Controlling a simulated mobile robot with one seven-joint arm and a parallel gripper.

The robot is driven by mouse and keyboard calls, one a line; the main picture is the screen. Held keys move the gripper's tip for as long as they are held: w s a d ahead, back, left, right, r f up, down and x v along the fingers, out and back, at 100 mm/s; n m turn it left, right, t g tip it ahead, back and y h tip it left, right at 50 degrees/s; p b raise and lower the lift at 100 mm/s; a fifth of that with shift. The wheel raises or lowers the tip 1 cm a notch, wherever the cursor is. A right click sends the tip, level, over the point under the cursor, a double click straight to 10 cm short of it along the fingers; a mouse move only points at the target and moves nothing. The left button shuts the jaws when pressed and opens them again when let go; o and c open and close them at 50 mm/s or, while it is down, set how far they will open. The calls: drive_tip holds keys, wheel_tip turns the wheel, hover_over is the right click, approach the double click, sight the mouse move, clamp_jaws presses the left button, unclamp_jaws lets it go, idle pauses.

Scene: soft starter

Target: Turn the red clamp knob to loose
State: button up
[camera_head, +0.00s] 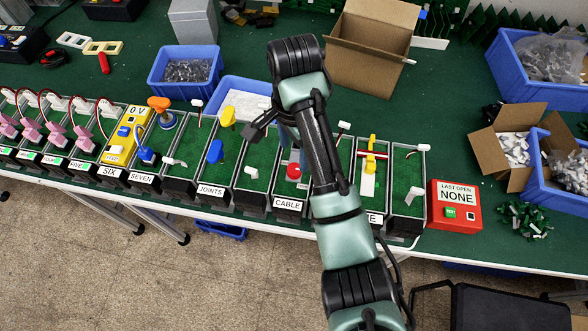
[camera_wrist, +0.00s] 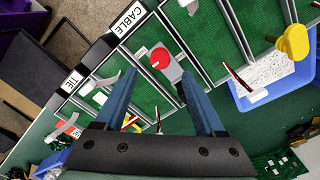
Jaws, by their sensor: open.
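The red clamp knob (camera_head: 293,171) sits in the green-floored bay labelled CABLE (camera_head: 288,204). In the wrist view the knob (camera_wrist: 160,57) is a round red disc with a small pale mark, on a grey block (camera_wrist: 173,72). My gripper (camera_wrist: 158,74) is open, with its two blue fingers apart and nothing between them touching the knob that I can see. In the wrist view the knob appears just beyond the fingertips, between them. In the head view my gripper (camera_head: 284,140) is above and behind the knob, partly hidden by my arm.
Neighbouring bays hold a blue knob (camera_head: 215,151), a yellow knob (camera_head: 228,117) and a yellow T-handle (camera_head: 371,155). Thin metal walls divide the bays. A red box (camera_head: 455,205) reading "LAST OPEN NONE" stands right. A blue tray (camera_head: 243,104) lies behind the bays.

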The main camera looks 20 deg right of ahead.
sight(294, 169)
wheel_tip(294, 169, down, 7)
drive_tip(key=shift+r+p, duration=0.15)
drive_tip(key=shift+p, duration=0.15)
clamp_jaws()
idle(0.3)
